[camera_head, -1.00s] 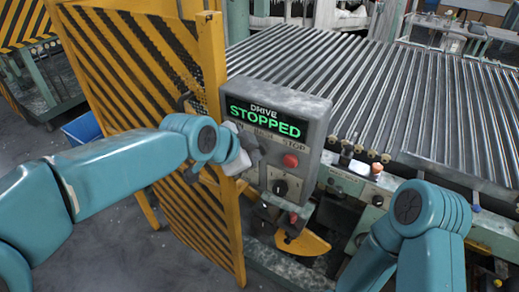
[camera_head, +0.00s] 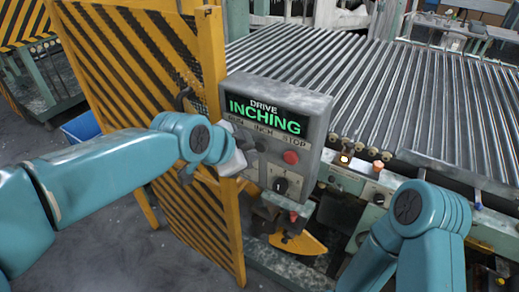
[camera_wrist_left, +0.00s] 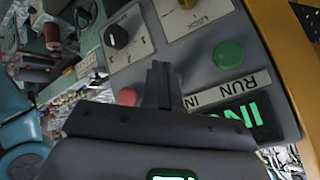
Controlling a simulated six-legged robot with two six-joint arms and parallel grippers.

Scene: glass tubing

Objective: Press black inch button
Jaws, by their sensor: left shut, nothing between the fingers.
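The grey control box (camera_head: 310,140) faces me in the head view. Its green display (camera_head: 264,115) reads DRIVE INCHING, above the RUN, INCH and STOP labels. The black inch button (camera_head: 261,146) shows small and dark below INCH, partly crowded by my gripper. My left gripper (camera_head: 245,143) is at the box front, left of the red stop button (camera_head: 291,157). In the left wrist view my shut, empty fingers (camera_wrist_left: 161,72) point at the panel between the green button (camera_wrist_left: 228,54) and the red one, hiding the black button. Contact is not clearly visible. My right gripper is out of view.
A black rotary knob (camera_head: 281,185) sits below the buttons. A yellow-and-black striped guard (camera_head: 150,70) stands left of the box, close to my left arm. A roller conveyor (camera_head: 400,95) lies behind and right. A blue bin (camera_head: 82,128) stands at the left.

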